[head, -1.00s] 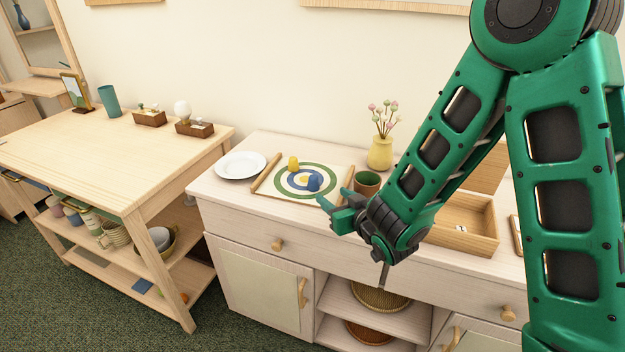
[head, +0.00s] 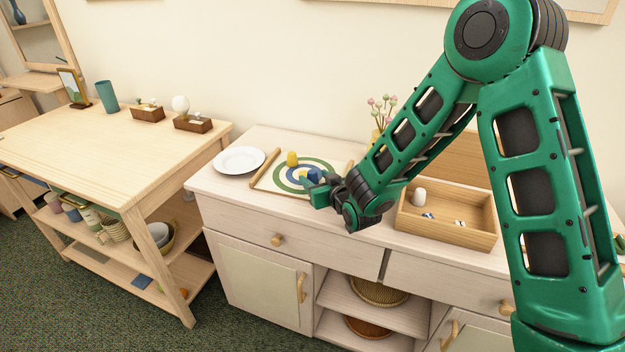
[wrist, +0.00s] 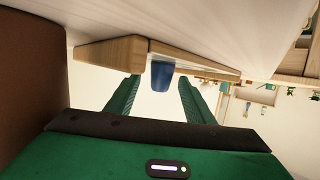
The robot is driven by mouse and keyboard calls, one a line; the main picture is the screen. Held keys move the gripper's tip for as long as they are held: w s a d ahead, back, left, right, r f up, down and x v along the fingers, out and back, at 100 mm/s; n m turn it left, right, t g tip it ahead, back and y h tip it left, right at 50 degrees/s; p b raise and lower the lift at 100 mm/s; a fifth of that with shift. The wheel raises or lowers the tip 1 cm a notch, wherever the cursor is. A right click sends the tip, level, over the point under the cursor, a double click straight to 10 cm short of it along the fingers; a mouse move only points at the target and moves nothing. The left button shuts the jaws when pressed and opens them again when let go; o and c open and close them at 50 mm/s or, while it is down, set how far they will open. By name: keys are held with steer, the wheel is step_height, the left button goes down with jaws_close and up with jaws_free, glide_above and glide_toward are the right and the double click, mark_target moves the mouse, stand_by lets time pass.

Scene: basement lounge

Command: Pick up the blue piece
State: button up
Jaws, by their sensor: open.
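The blue piece (head: 314,175) stands on the target board (head: 268,183), right of the board's centre, partly hidden by my gripper in the head view. My gripper (head: 318,187) is open and low at the board's right front side, close to the blue piece. In the wrist view the blue piece (wrist: 162,77) shows in the gap between the two green fingers (wrist: 158,98), just ahead of the tips. Nothing is held.
A yellow piece (head: 292,159) stands on the board behind and left of the blue one. A white plate (head: 239,160) lies further left. A wooden box (head: 447,233) with small items sits to the right. A large brown surface (wrist: 30,70) fills the wrist view's left edge.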

steer(key=c, duration=1.1)
